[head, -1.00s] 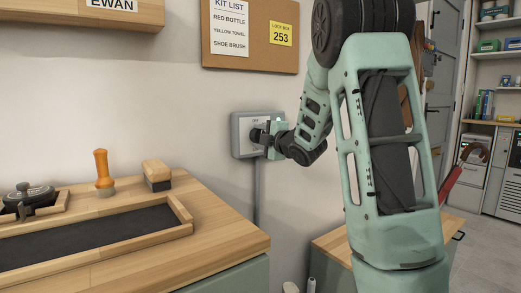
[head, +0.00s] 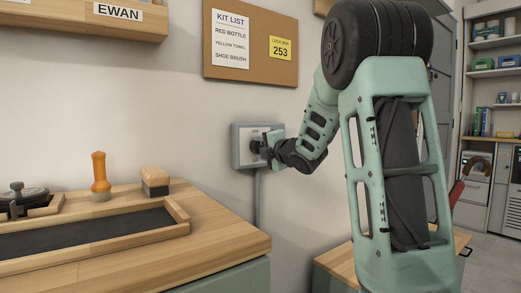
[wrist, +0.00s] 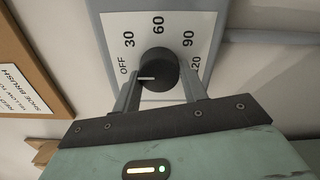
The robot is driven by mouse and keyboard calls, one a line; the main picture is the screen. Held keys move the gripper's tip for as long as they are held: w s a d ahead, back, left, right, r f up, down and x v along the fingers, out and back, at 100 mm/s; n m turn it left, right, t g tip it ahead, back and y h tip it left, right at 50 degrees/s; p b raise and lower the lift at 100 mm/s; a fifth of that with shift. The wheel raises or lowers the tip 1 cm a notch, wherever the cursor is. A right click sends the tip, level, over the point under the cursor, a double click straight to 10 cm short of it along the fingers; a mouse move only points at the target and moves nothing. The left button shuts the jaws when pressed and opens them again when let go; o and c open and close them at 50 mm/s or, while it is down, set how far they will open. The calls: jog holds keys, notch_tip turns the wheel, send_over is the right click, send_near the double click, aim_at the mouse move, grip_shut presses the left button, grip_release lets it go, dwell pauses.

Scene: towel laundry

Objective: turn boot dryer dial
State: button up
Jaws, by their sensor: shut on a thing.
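The boot dryer control is a grey box (head: 238,152) on the wall in the head view, with a round black dial (head: 255,146) on its pale face. In the wrist view the dial (wrist: 160,66) sits among the marks OFF, 30, 60, 90 and a partly hidden 120. Its white pointer line points left, close to the OFF mark. My gripper (wrist: 161,80) is shut on the dial, one finger on each side. In the head view my gripper (head: 262,149) covers part of the box's right side.
A wooden bench (head: 225,244) with a dark inset tray, an orange-handled tool (head: 100,175) and a brush (head: 155,180) stands at left. A cork board (head: 254,60) hangs above the box. A conduit runs down from the box. A lower wooden top (head: 335,262) is at right.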

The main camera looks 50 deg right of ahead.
jog(key=shift+f, duration=0.1)
jog(key=o, duration=1)
jog(key=p+v, duration=0.1)
jog(key=v, duration=1.6)
jog(key=shift+s+p, duration=0.2)
jog(key=shift+p, duration=0.2)
jog(key=shift+d, duration=0.1)
